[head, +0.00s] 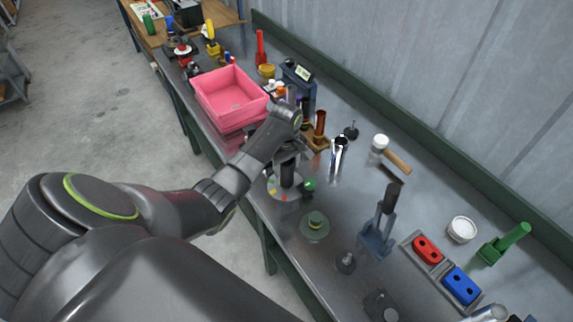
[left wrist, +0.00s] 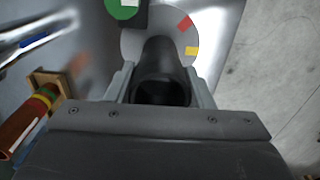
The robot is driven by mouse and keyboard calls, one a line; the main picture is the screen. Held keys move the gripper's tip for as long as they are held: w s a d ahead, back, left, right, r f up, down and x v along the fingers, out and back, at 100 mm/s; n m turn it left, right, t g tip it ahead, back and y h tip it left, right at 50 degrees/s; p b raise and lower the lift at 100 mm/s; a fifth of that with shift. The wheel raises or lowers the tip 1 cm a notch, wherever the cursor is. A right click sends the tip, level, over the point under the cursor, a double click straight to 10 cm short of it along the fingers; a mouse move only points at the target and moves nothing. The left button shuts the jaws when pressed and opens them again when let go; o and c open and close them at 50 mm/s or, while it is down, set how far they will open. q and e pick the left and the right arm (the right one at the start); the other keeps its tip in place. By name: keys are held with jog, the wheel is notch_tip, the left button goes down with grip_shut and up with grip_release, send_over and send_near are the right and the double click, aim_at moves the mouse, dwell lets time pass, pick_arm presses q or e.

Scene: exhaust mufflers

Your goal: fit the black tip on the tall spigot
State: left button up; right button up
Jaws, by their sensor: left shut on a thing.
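My left gripper (head: 287,152) points down over the bench and is shut on the black tip (head: 288,174), a dark round tube. In the left wrist view, the tip (left wrist: 163,75) stands between the two fingers (left wrist: 163,90), with its hollow near end facing the camera. Its far end is over a grey disc (left wrist: 188,36) with red and yellow patches, which also shows in the head view (head: 274,189). I cannot tell whether the tip touches the disc. I cannot pick out the tall spigot for certain; it may be hidden beneath the tip. My right gripper is not in view.
Beside the disc are a small green-capped part (head: 308,185) and chrome tubes (head: 338,155). An orange tube (head: 320,124) stands on a wooden base behind. A pink bin (head: 232,97) is to the left. A blue stand (head: 377,240) and a green round part (head: 315,226) are to the right.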

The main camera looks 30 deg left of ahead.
pick_arm(q)
jog(key=shift+s+f, duration=0.1)
jog(key=o, duration=1)
